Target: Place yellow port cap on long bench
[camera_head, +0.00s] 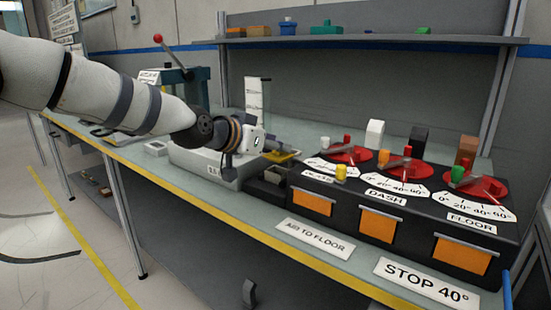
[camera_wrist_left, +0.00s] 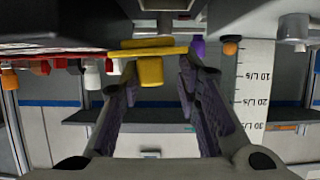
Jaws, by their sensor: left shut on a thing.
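The yellow port cap (camera_wrist_left: 150,68), a flat wide plate with a smaller boss, sits between the fingers of my left gripper (camera_wrist_left: 155,75) in the wrist view. In the head view, my left gripper (camera_head: 270,147) is shut on this cap (camera_head: 284,156), holding it above the area between the grey box and the black dashboard module. The long bench (camera_head: 262,208) runs under everything, with a yellow front edge. My right gripper is not in view.
The black dashboard module (camera_head: 345,228) with red dials and small coloured pegs stands right of the gripper. A grey box (camera_head: 205,168) with an upright scale (camera_head: 257,95) is at left. Signs (camera_head: 315,238) lie on the front strip. A wall shelf (camera_head: 370,42) is behind.

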